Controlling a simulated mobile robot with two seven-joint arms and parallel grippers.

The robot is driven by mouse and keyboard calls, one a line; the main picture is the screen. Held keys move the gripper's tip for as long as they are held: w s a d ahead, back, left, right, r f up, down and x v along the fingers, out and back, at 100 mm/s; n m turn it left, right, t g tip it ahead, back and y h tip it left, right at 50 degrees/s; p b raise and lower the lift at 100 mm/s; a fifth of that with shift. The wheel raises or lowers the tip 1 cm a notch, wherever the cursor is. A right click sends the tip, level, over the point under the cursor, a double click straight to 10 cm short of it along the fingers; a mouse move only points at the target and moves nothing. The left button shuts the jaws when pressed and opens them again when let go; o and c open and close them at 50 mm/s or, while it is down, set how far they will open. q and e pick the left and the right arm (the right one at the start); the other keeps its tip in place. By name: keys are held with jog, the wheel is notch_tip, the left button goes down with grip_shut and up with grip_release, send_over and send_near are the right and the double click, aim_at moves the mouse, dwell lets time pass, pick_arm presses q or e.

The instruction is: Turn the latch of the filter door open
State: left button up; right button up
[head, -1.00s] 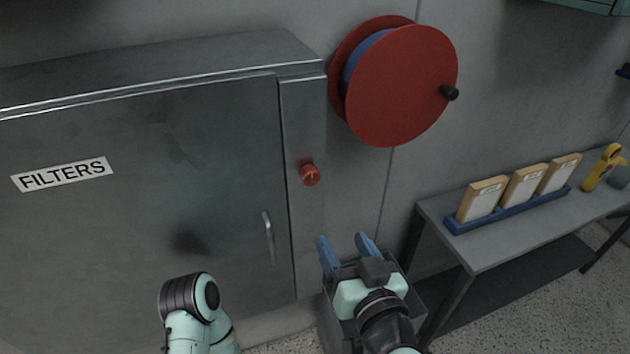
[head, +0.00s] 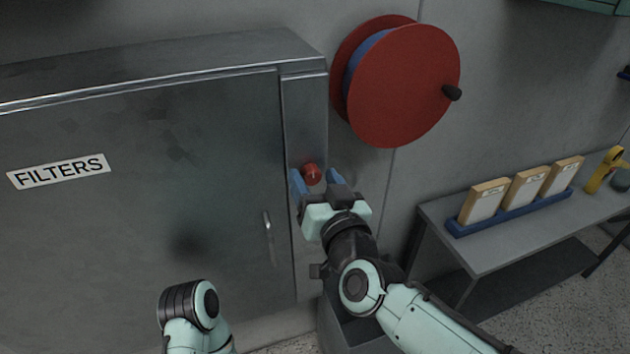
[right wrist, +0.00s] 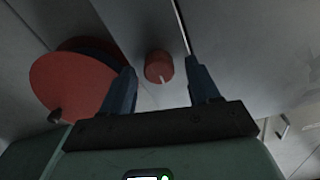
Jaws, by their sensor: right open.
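The latch is a small round red knob (head: 312,173) with a pale mark, on the narrow panel right of the filter door (head: 150,220), which looks closed. The door carries a FILTERS label (head: 60,171). My right gripper (head: 316,178) is open, its blue fingers pointing at the knob. In the right wrist view the knob (right wrist: 158,66) shows ahead of and between the open fingers (right wrist: 162,82); I see no clear contact. My left arm shows at the bottom of the head view, but its gripper is not in view.
A red hose reel (head: 400,85) with a black handle is on the wall, right of and above the knob. A door handle (head: 267,238) stands left of my right gripper. A grey table (head: 480,250) at right holds a blue tray (head: 455,229) with several boxed filters.

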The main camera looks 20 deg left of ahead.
jog(key=shift+w+a, duration=0.15)
jog(key=shift+w, duration=0.15)
jog(key=c, duration=1)
jog(key=shift+c, duration=0.2)
